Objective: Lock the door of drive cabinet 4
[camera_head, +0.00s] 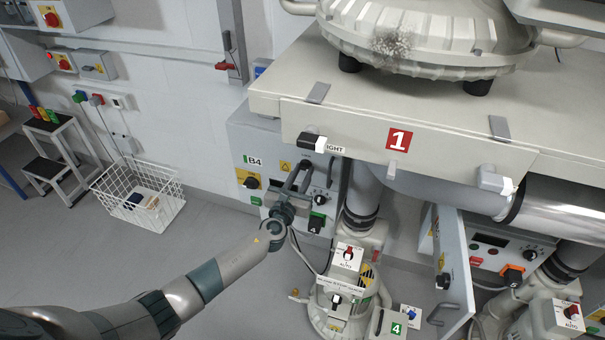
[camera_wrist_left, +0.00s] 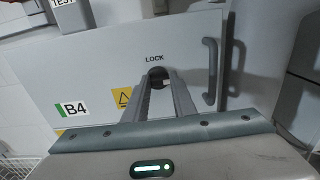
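The drive cabinet marked B4 (camera_head: 240,139) is grey and stands against the wall under the left end of the big bench. Its door (camera_wrist_left: 90,55) fills much of the left wrist view and looks closed, with a bar handle (camera_wrist_left: 211,72) on its right side. A round dark lock knob (camera_wrist_left: 157,72) sits under the word LOCK. My left gripper (camera_head: 298,175) is at the cabinet front. In the left wrist view its two fingers (camera_wrist_left: 159,82) are apart, with the tips at the knob's sides. I cannot tell whether they touch it. My right gripper is not in view.
The bench (camera_head: 280,86) overhangs the cabinet. A machine (camera_head: 335,305) marked 4 stands on the floor to the right. Another cabinet's door (camera_head: 450,262) stands open further right. A white wire basket (camera_head: 130,215) is on the left, with clear floor in front.

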